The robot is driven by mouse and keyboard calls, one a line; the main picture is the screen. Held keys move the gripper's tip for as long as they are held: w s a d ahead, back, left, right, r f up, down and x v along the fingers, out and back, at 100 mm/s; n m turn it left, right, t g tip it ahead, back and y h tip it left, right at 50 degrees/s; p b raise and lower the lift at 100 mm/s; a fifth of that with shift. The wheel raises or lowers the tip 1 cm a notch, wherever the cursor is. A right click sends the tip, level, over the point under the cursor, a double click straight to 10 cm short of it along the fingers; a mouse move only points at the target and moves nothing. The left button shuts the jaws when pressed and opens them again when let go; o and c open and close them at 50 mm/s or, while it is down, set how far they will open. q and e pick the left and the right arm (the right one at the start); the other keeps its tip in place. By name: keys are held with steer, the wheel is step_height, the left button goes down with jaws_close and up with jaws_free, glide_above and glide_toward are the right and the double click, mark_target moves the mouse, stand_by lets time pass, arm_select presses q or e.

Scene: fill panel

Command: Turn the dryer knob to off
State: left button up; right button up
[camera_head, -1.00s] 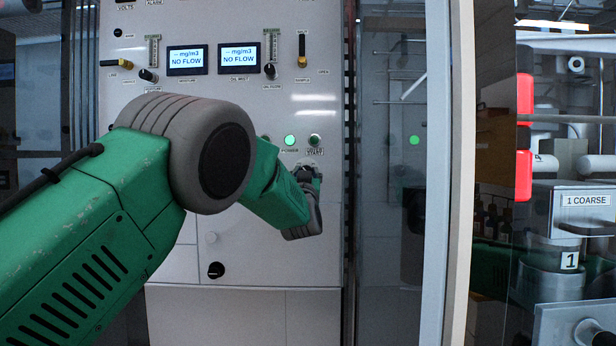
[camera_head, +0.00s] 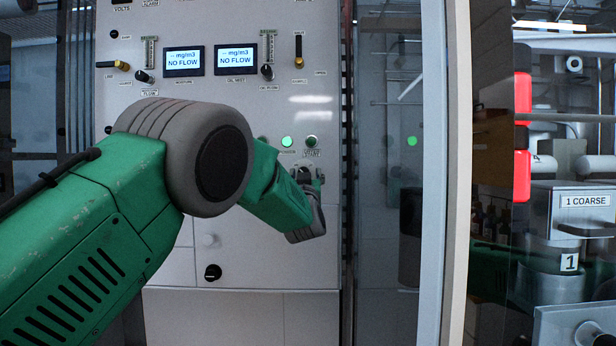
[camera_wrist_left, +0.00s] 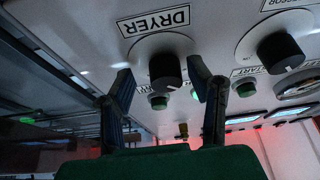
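The dryer knob (camera_wrist_left: 165,72) is a black round knob on a pale round plate, beside a DRYER label (camera_wrist_left: 153,20) in the left wrist view. My left gripper (camera_wrist_left: 159,66) is open, with one dark finger on each side of the knob. A gap shows between each finger and the knob; I see no clear contact. In the head view my left gripper (camera_head: 309,181) is at the panel, below the green start button (camera_head: 311,141), and largely covers the knob. My right gripper is not in view.
A second black knob (camera_wrist_left: 280,52) sits to the right of the dryer knob in the wrist view. The panel (camera_head: 260,255) carries two NO FLOW displays (camera_head: 184,61), valves and a lower black knob (camera_head: 213,272). A pale post (camera_head: 432,180) stands right of the panel.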

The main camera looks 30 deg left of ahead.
arm_select(q)
steer(key=v, duration=1.2)
steer(key=shift+d, duration=0.15)
